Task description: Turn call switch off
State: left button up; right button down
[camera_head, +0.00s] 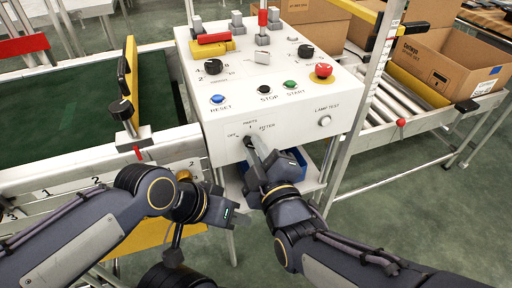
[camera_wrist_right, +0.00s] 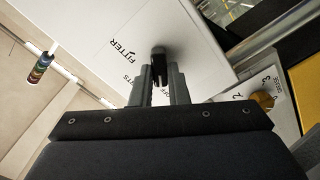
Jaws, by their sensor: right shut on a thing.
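The call switch is a black knob (camera_head: 248,139) on the front face of the white control box (camera_head: 225,148). Labels OFF, PARTS and FITTER are printed around it. The knob (camera_wrist_right: 158,52) also shows in the right wrist view, between the two fingers. My right gripper (camera_head: 254,149) is shut on the knob, and its fingers (camera_wrist_right: 159,82) point at the panel. I cannot tell which label the knob points to, as the fingers cover part of it. My left gripper (camera_head: 234,215) is below and left of the switch, apart from the box; its jaw opening is unclear.
The box top carries a red mushroom button (camera_head: 323,70) and blue, black and green buttons. A lamp test button (camera_head: 324,121) sits right of the switch. A numbered yellow-brass knob (camera_head: 184,175) is at the left. A roller conveyor with cardboard boxes (camera_head: 440,62) stands right.

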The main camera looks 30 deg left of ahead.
jog(key=shift+n, duration=0.7)
jog(key=c, duration=1.4)
grip_release()
jog(key=shift+s, duration=0.1)
jog(key=p+v, duration=0.1)
jog(key=v, duration=0.6)
jog(key=shift+s+d+p, duration=0.25)
jog(key=shift+p, duration=0.05)
jog(key=shift+w+d, duration=0.1)
